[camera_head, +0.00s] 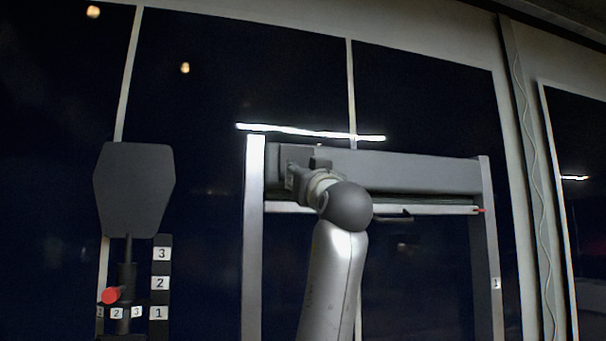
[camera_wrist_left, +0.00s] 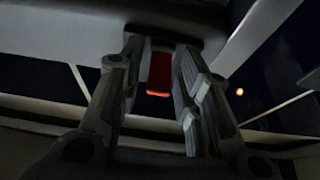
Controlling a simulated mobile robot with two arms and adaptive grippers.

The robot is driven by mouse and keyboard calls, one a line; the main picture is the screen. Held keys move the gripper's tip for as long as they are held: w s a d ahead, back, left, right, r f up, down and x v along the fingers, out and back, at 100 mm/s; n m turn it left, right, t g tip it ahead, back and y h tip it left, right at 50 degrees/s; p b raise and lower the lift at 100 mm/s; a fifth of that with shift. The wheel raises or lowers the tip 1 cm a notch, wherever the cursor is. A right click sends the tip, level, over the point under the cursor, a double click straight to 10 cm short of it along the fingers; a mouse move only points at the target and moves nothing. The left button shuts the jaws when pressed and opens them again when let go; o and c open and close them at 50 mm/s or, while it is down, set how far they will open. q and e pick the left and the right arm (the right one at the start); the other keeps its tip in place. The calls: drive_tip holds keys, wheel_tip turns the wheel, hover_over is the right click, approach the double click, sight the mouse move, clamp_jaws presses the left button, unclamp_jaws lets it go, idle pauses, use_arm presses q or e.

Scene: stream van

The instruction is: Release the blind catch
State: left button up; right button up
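The blind is a grey cassette (camera_head: 420,172) across the top of a pale upright frame, with a light bottom bar (camera_head: 350,209) just under it. A dark handle (camera_head: 398,216) hangs from the bar. My left gripper (camera_head: 293,170) is at the cassette's left end, partly hidden by my own wrist. In the left wrist view, a red catch (camera_wrist_left: 159,74) shows between the parted fingers of my left gripper (camera_wrist_left: 158,52). Narrow gaps seem to separate it from the fingers; contact is not clear. The head view hides this catch. My right gripper is not in view.
A dark paddle-shaped panel (camera_head: 134,190) on a post stands at the left, with a red knob (camera_head: 111,295) and number labels (camera_head: 160,283) below. A small red tip (camera_head: 479,210) shows at the bar's right end. Dark windows lie behind. A wavy cable (camera_head: 530,150) hangs at the right.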

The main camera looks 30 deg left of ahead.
use_arm(q)
clamp_jaws()
drive_tip(key=shift+r, duration=0.1)
drive_tip(key=shift+d+r+g+h, duration=0.1)
drive_tip(key=shift+r+g+h, duration=0.2)
drive_tip(key=shift+h, duration=0.4)
drive_tip(key=shift+r+g+h, duration=0.3)
drive_tip(key=shift+g+h, duration=0.25)
drive_tip(key=shift+h, duration=0.1)
drive_tip(key=shift+r+g+h, duration=0.3)
drive_tip(key=shift+g+h, duration=0.25)
drive_tip(key=shift+h, duration=0.1)
drive_tip(key=shift+o, duration=1.3)
unclamp_jaws()
drive_tip(key=shift+w+a, duration=0.1)
drive_tip(key=shift+a, duration=0.1)
drive_tip(key=shift+o, duration=0.3)
drive_tip(key=shift+f, duration=0.1)
